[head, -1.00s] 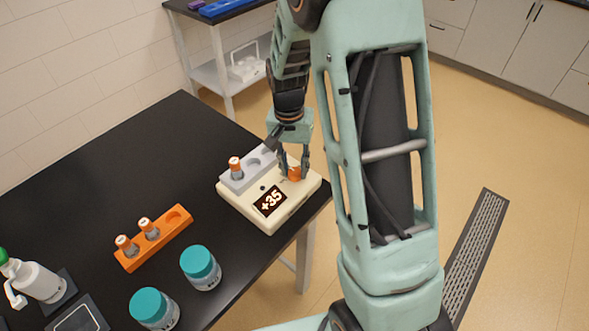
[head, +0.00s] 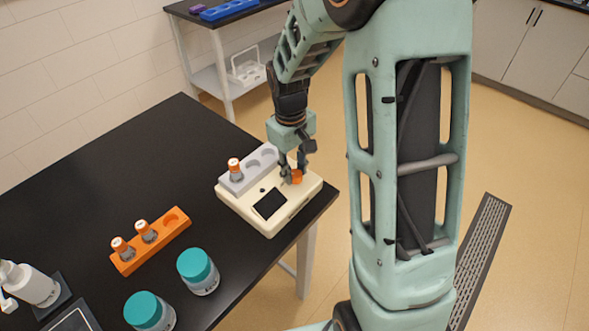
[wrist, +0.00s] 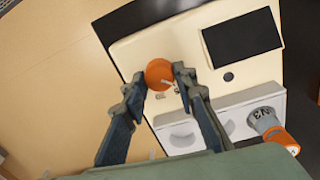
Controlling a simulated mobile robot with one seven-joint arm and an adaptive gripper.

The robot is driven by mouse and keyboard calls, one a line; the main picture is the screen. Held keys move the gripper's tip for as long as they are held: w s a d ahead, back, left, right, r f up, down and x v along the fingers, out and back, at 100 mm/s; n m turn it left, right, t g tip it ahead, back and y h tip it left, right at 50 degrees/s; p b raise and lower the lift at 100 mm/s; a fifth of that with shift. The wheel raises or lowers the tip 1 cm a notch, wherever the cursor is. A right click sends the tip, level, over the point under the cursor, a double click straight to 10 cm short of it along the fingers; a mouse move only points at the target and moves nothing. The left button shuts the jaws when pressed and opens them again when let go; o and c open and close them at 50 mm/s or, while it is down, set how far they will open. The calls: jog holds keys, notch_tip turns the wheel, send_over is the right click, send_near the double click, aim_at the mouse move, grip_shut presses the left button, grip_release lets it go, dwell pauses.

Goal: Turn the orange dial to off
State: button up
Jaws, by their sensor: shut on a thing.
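The orange dial (head: 296,177) sits on the cream instrument (head: 235,203) near the right edge of the black table. The instrument's display (head: 269,204) is dark and blank. My gripper (head: 292,172) reaches down from above and is shut on the dial. In the wrist view the dial (wrist: 159,74) lies between the two fingertips (wrist: 160,78), with small marks on the casing beside it. The blank display also shows in the wrist view (wrist: 243,38).
A grey rack (head: 262,163) with an orange-capped vial (head: 235,170) is on the instrument's back side. An orange rack (head: 126,264) with vials and two teal-lidded jars (head: 198,266) stand on the table to the left. The table's right edge is close to the instrument.

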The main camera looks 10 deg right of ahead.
aim_at(293, 175)
jog(key=shift+n, duration=1.8)
jog(key=o, duration=1.2)
jog(key=shift+c, duration=0.2)
notch_tip(293, 175, up, 12)
jog(key=shift+s+a, duration=0.25)
